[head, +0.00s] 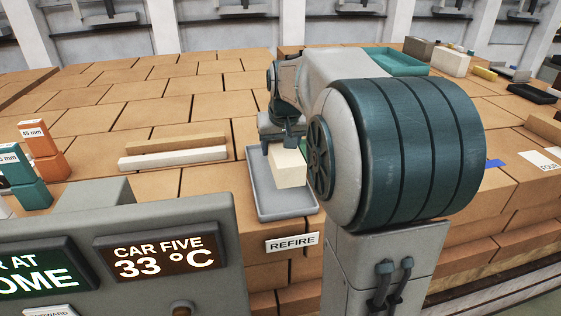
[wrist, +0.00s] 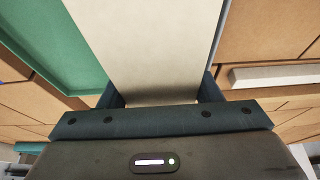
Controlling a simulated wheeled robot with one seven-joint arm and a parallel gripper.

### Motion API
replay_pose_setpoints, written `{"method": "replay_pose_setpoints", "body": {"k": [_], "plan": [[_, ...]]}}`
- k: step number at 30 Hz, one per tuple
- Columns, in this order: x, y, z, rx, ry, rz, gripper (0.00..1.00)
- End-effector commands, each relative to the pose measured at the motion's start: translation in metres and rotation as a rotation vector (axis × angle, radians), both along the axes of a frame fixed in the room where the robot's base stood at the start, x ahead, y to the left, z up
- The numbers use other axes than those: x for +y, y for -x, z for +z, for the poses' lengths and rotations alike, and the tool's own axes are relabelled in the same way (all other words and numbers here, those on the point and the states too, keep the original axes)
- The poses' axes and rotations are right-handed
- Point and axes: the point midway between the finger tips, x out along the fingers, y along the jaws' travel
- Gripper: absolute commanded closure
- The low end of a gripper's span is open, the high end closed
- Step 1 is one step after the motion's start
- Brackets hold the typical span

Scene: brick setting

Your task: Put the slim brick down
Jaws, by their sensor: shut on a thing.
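The slim brick (head: 287,168) is pale cream and is held below my gripper (head: 283,143). In the wrist view the brick (wrist: 150,45) fills the space between the fingers (wrist: 160,92), and my gripper is shut on it. In the head view the brick is over a shallow grey tray (head: 262,202) that stands above the REFIRE label (head: 292,242). I cannot tell whether the brick's lower end touches the tray. My arm hides part of the view to the right of the brick.
A white strip (head: 172,158) and a tan strip (head: 178,143) lie left of the tray. Orange and teal blocks (head: 45,150) stand at far left. A green tray (head: 400,62) and pale block (head: 450,61) are at the back right. A temperature panel (head: 160,255) stands in front.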

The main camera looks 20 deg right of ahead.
Motion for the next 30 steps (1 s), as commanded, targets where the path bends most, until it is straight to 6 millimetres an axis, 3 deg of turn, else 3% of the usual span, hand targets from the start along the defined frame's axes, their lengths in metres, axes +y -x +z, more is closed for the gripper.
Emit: {"method": "replay_pose_setpoints", "body": {"k": [7, 15, 27, 28, 30], "plan": [[0.013, 0.004, -0.012, -0.003, 0.0, -0.001, 0.85], [0.012, 0.004, -0.045, -0.002, -0.001, -0.001, 0.85], [0.01, 0.003, -0.051, -0.003, -0.002, -0.001, 0.85], [0.01, 0.004, -0.051, -0.001, -0.002, -0.001, 0.36], [0.01, 0.004, -0.051, -0.001, -0.003, -0.001, 0.2]]}}
